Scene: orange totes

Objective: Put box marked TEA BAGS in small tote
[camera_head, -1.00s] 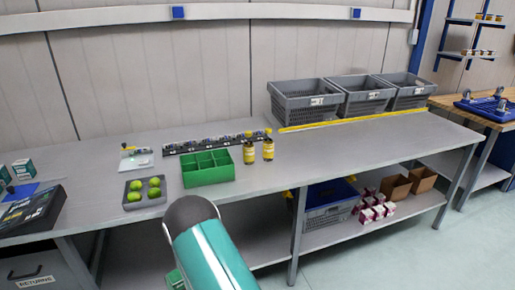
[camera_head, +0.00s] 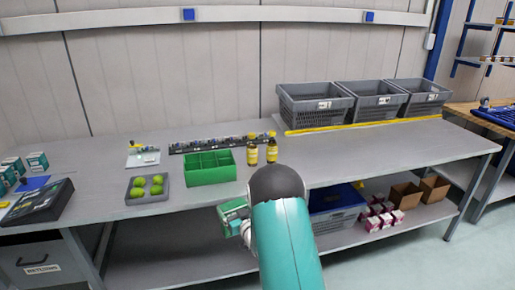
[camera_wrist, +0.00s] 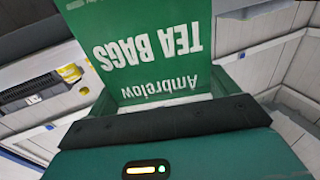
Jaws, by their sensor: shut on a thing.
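The green box marked TEA BAGS (camera_wrist: 150,50) fills the upper middle of the wrist view, its lettering upside down. It also shows in the head view (camera_head: 232,209), in front of the bench edge. My gripper (camera_wrist: 165,118) is shut on the box; in the head view the gripper (camera_head: 244,228) is partly hidden behind my teal arm. Three grey totes (camera_head: 318,106) (camera_head: 372,101) (camera_head: 422,97) stand in a row at the bench's back right, apart from the box. Their labels are too small to read, and I cannot tell which is the small tote.
A green divided tray (camera_head: 210,176), two yellow-labelled bottles (camera_head: 253,152) and a grey tray of green balls (camera_head: 133,199) stand on the bench (camera_head: 370,157). Under it are a blue-grey crate (camera_head: 335,220), small boxes and brown cartons (camera_head: 405,195). Bench space before the totes is clear.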

